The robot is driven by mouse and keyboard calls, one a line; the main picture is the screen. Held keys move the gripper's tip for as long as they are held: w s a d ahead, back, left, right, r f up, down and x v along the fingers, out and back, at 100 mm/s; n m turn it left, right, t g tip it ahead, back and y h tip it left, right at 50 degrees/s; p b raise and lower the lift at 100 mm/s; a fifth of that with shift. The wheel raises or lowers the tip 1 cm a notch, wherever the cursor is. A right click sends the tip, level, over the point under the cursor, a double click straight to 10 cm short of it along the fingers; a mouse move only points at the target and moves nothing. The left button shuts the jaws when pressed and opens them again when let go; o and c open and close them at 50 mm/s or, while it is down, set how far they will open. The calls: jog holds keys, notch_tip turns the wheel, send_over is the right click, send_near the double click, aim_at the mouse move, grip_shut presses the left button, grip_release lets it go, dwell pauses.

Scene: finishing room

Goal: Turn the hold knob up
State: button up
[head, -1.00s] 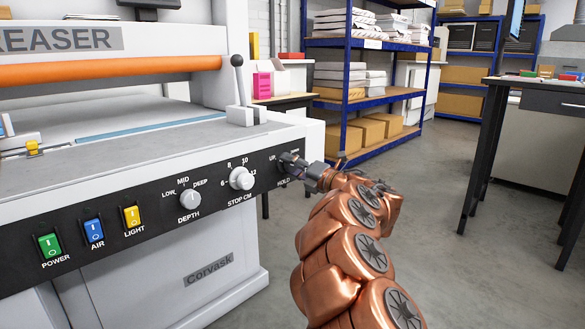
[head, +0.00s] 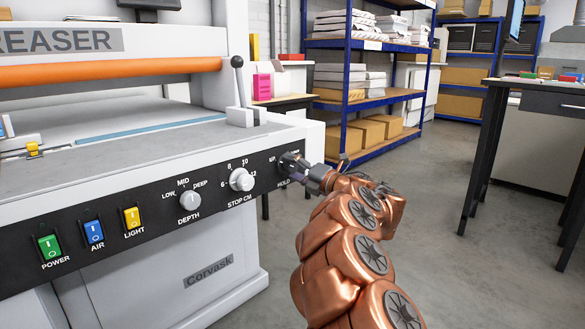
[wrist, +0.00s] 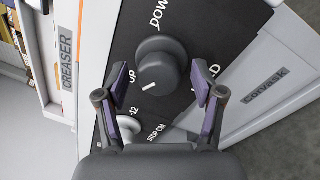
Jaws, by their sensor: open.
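The hold knob (wrist: 160,68) is a dark grey round dial on the black control panel of the creaser. Its white pointer mark (wrist: 149,87) slants to the lower left in the wrist view, toward the UP label (wrist: 119,80). Part of the DOWN label (wrist: 160,15) shows above the knob. My gripper (wrist: 162,88) is open, with one finger on each side of the knob and a visible gap at each side.
The stop knob (head: 241,179) and depth knob (head: 190,200) are left of the hold knob, with green, blue and yellow switches further left. A lever (head: 239,90) stands on the machine above the panel. Floor right of my arm is clear up to a dark table (head: 540,98).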

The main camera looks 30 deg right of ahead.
jog(key=r+v, duration=0.1)
jog(key=v, duration=1)
jog(key=shift+s+f, duration=0.2)
jog(key=shift+f, duration=0.3)
